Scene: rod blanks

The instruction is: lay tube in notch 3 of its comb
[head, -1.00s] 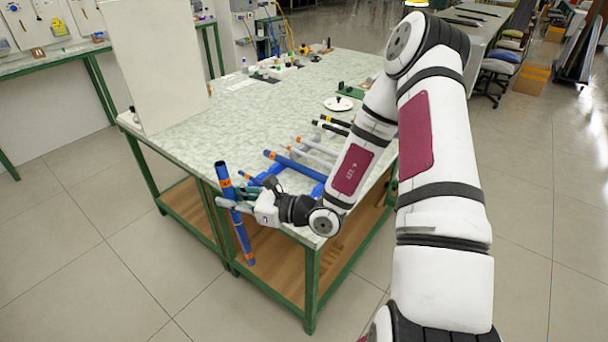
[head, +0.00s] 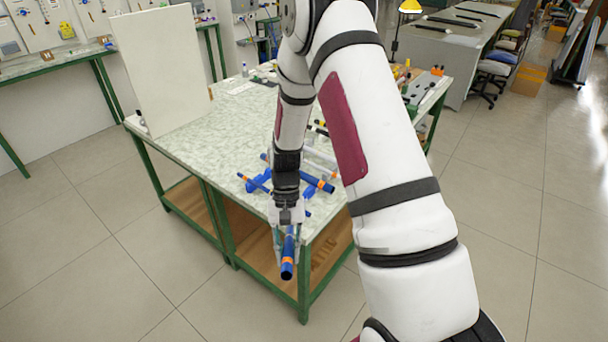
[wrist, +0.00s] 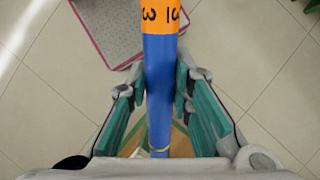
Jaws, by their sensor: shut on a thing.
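My gripper (head: 287,243) is shut on a blue tube (head: 288,255) with an orange band near its end. It holds the tube at the table's front edge, with the banded end pointing toward the head camera. In the wrist view the tube (wrist: 158,95) runs between the teal finger pads, and its orange band carries black marks that read as 3. A blue comb (head: 258,187) lies on the table behind my gripper, partly hidden by my arm. Blue tubes with orange bands lie at the comb, one on the right (head: 318,183) and one on the left (head: 254,182). The notches cannot be made out.
White tubes (head: 320,156) and black-ended rods lie on the table (head: 215,140) behind the comb. A tall white panel (head: 165,70) stands at the table's left. The table's left middle is clear. Small items lie along its back. Open floor lies in front.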

